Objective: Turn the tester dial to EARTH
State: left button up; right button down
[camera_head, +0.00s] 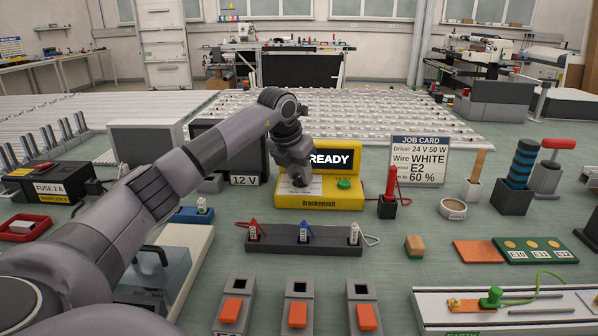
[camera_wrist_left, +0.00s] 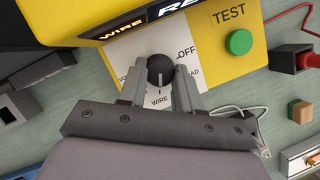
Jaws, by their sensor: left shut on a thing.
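The yellow tester (camera_head: 320,200) stands in the middle of the table, with READY on its display. In the left wrist view its black dial (camera_wrist_left: 160,66) sits on a white plate (camera_wrist_left: 128,56). OFF, part of LOAD and WIRE can be read around the dial; a label at the left is cut by a finger. No EARTH label is readable. The dial's pale mark points down towards WIRE, and the display strip (camera_wrist_left: 122,34) also reads WIRE. My left gripper (camera_wrist_left: 160,88) is shut on the dial, one finger each side. In the head view my left gripper (camera_head: 299,180) covers the dial.
A green TEST button (camera_wrist_left: 239,42) is right of the dial. A dark rack (camera_head: 304,240) with several probes stands in front of the tester. A red-and-black holder (camera_head: 388,205) and a job card (camera_head: 418,160) are to its right.

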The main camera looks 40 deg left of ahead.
pick_arm(q)
jog(key=shift+a+r+m+h+p, duration=0.1)
jog(key=shift+r+m+h+p, duration=0.2)
jog(key=shift+m+p, duration=0.6)
jog(key=shift+m+h+p, duration=0.5)
jog(key=shift+m+p, duration=0.6)
jog(key=shift+p, duration=0.05)
jog(key=shift+a+f+m+p, duration=0.1)
jog(key=shift+m+p, duration=0.4)
jog(key=shift+m, duration=0.2)
jog(key=shift+w+f+m+h+p, duration=0.1)
jog(key=shift+m+h+p, duration=0.45)
jog(key=shift+m, duration=0.55)
jog(key=o, duration=1)
jog(key=shift+g, duration=0.3)
jog(key=shift+o, duration=0.2)
